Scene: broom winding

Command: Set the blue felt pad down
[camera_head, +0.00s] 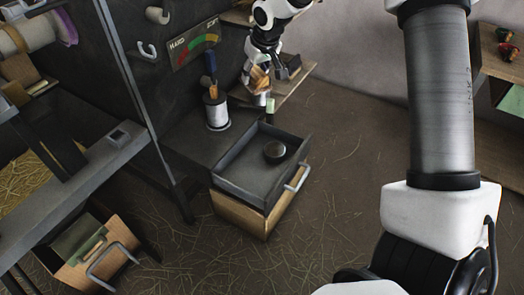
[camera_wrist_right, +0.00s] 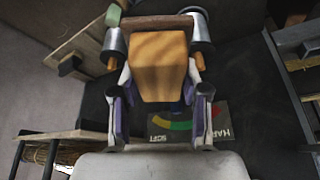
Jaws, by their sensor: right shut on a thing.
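My right gripper (camera_head: 262,72) is at the upper middle of the head view, above the small wooden shelf by the dark wall. It is shut on a tan block (camera_wrist_right: 160,62), which fills the space between the fingers in the wrist view. A dark brown strip (camera_wrist_right: 157,21) runs across the block's far end. Narrow bluish-purple patches show along the fingers beside the block. I cannot tell whether any of them is the blue felt pad, and no separate pad shows clearly. My left gripper is not in view.
An open grey drawer (camera_head: 236,183) holds a dark round piece (camera_head: 274,152). A metal canister (camera_head: 217,113) stands behind it. A HARD–SOFT gauge sign (camera_head: 194,45) is on the wall. A wooden box (camera_head: 103,262) stands lower left. The straw-strewn floor at right centre is clear.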

